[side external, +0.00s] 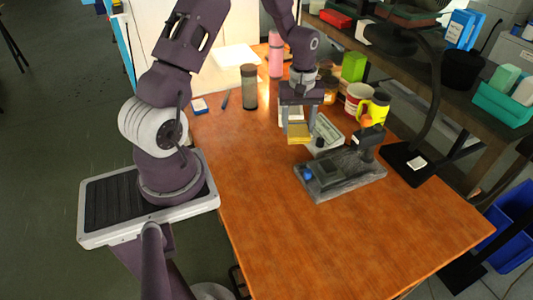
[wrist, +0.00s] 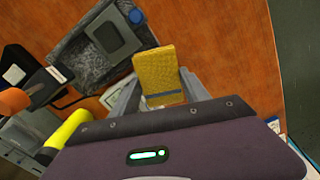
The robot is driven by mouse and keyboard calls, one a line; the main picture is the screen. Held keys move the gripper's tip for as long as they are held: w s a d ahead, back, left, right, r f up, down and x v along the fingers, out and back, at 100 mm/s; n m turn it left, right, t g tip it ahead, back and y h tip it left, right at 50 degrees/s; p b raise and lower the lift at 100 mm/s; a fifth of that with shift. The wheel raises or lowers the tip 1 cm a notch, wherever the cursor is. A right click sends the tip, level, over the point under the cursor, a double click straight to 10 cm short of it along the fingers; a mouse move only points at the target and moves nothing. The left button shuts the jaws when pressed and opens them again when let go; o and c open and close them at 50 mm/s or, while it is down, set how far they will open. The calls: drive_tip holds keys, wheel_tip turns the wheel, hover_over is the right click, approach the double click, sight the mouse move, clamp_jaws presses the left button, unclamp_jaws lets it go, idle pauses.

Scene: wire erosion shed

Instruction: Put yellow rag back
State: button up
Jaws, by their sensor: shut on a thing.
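The yellow rag (side external: 299,134) is a small, folded, block-like piece. It sits between the fingers of my gripper (side external: 297,121), which is shut on it and points down above the wooden table. In the wrist view the yellow rag (wrist: 156,72) sticks out past the fingertips of my gripper (wrist: 158,97), with a grey band across its near end. In the side view the rag is just behind and left of a dark grey mottled base (side external: 345,185) with a blue knob. I cannot tell its exact height above the table.
A grey-white device (side external: 326,133) stands close right of the rag. Further right are a yellow-and-black tool (side external: 374,108), a red-and-white mug (side external: 357,93) and a black lamp stand (side external: 407,165). A brown-grey cylinder (side external: 249,88) and a pink bottle (side external: 275,55) stand behind. The table's front-left is clear.

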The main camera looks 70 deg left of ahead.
sight(263, 154)
drive_tip(key=s+a+f+n, duration=0.2)
drive_tip(key=s+a+n, duration=0.2)
drive_tip(key=s+a, duration=0.4)
drive_tip(key=f, duration=0.9)
drive_tip(key=shift+w+f, duration=0.25)
drive_tip(key=shift+f, duration=0.15)
drive_tip(key=shift+f, duration=0.1)
drive_tip(key=o, duration=1.3)
